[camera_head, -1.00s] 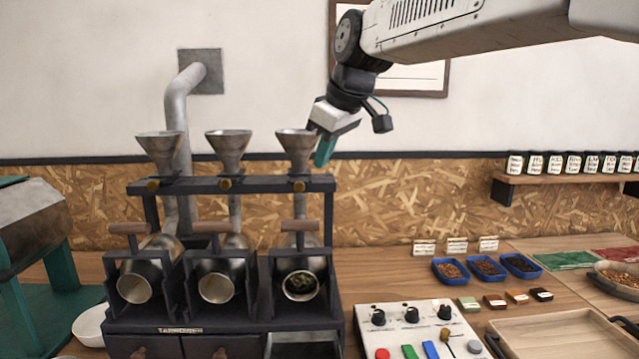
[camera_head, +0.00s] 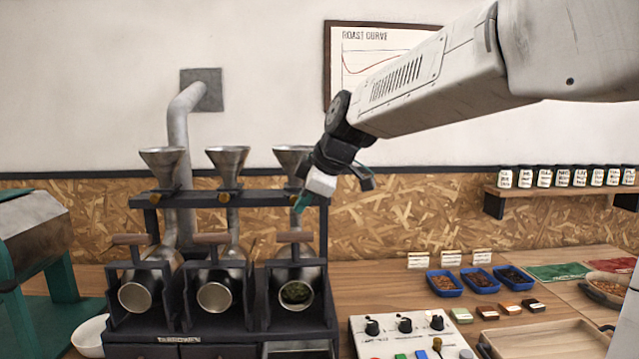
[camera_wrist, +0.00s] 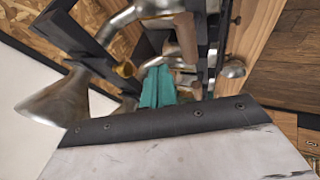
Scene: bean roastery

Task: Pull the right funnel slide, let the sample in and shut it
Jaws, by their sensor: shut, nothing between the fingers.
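The right funnel (camera_head: 291,158) is a metal cone at the right end of the dark rack. Its brass slide knob is hidden behind my fingers in the head view. In the wrist view a funnel (camera_wrist: 62,105) lies on the left, with a brass knob (camera_wrist: 125,69) near the fingertips; they look apart. My gripper (camera_head: 299,204) has teal fingers, shut and empty, pointing down in front of the right funnel's base. The fingers also show in the wrist view (camera_wrist: 158,86). The drum (camera_head: 281,275) below holds greenish beans (camera_head: 296,292).
Two more funnels (camera_head: 163,165) (camera_head: 228,160) with brass knobs stand to the left. Wooden handles (camera_head: 294,237) stick out above the drums. A control panel (camera_head: 385,332) and blue sample trays (camera_head: 444,283) lie to the right.

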